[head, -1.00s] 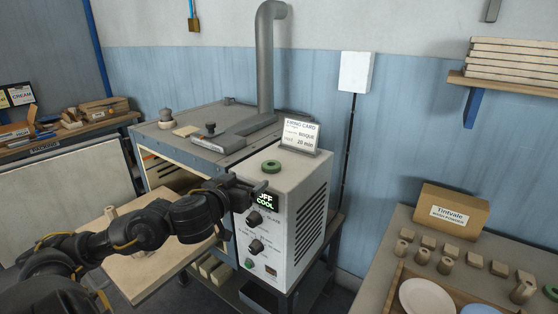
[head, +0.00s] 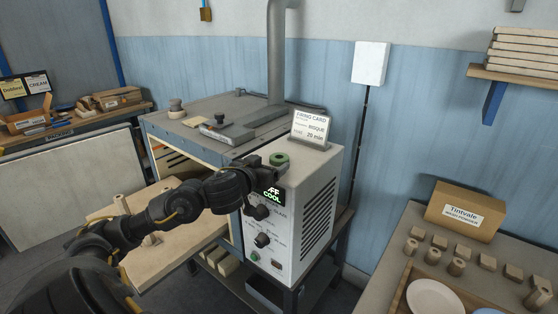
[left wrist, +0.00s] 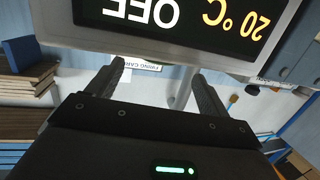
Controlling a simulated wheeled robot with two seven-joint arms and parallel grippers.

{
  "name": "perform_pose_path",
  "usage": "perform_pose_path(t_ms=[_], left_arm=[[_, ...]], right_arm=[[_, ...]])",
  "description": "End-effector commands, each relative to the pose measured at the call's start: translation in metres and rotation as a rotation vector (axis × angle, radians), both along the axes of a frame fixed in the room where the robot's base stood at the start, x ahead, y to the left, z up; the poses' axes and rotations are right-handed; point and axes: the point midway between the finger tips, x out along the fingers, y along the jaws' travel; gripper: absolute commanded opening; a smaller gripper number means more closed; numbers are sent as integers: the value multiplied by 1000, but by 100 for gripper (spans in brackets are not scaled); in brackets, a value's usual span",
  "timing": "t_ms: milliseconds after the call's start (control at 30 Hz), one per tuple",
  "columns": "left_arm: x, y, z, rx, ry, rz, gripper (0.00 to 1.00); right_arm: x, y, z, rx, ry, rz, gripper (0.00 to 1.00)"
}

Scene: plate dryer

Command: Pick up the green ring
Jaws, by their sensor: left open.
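My right gripper is not in view.
The box front has a lit display (head: 273,192) and knobs. A kiln (head: 205,150) stands to the left, with a grey pipe (head: 277,50) behind. A table at right holds a cardboard box (head: 465,211) and small blocks.

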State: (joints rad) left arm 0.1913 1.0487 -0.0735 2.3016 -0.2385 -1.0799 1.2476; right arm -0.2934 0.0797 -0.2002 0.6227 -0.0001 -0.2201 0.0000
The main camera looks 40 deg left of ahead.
Motion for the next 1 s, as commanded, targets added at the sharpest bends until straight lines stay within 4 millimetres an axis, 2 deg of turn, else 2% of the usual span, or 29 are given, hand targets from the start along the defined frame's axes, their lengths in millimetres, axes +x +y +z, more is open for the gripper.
perform_pose_path(t_ms=[300, 433, 633, 1000], left_arm=[[42, 6, -6, -3, -2, 2, 80], [49, 8, -8, -1, 0, 0, 80], [50, 8, -8, 0, 0, -1, 80], [49, 8, -8, 0, 0, -1, 32]], right_arm=[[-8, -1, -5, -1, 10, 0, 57], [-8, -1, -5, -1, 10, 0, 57], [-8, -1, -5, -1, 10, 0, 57], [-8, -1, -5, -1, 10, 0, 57]])
